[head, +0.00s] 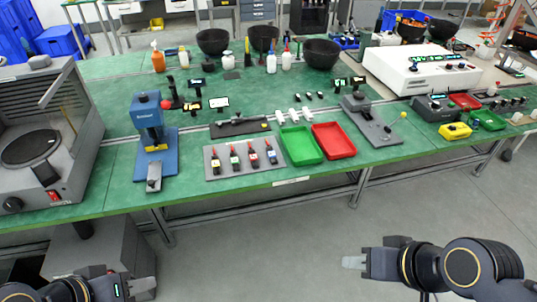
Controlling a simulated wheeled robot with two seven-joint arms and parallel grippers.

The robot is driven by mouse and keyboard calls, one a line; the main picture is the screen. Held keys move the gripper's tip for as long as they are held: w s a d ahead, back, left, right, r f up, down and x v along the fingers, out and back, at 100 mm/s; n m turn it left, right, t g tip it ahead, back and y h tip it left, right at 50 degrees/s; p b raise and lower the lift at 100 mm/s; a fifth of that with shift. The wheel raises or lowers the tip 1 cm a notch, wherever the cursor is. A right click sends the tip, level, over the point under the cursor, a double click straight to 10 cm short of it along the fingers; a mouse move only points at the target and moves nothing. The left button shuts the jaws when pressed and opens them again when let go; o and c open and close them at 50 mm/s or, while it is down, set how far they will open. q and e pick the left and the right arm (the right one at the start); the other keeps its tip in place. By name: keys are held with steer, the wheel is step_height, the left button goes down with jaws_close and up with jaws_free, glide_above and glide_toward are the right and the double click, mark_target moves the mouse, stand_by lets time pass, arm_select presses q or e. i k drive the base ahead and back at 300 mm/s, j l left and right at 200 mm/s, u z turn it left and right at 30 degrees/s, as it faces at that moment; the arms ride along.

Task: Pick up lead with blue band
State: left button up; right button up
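Several dark leads with coloured bands lie in a row on a grey mat (213,174) near the front edge of the green bench. The lead with the blue band (271,153) appears to be the rightmost, beside the green tray. Its neighbours show red, green and yellow bands. The bands are small in this view. My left gripper (140,287) is at the bottom left, in front of and below the bench, far from the leads. My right gripper (354,262) is at the lower right, also off the bench edge. I cannot tell either gripper's opening; neither visibly holds anything.
A green tray (300,146) and a red tray (334,141) stand right of the mat. A blue press-like device (149,125) stands left of it. A black fixture (239,127) lies behind it.

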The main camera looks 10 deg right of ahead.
mark_target(272, 156)
steer(key=i+l+u, duration=0.1)
steer(key=i+u, duration=0.25)
steer(key=i+l+u, duration=0.35)
steer(key=i, duration=0.2)
steer(key=j, duration=0.1)
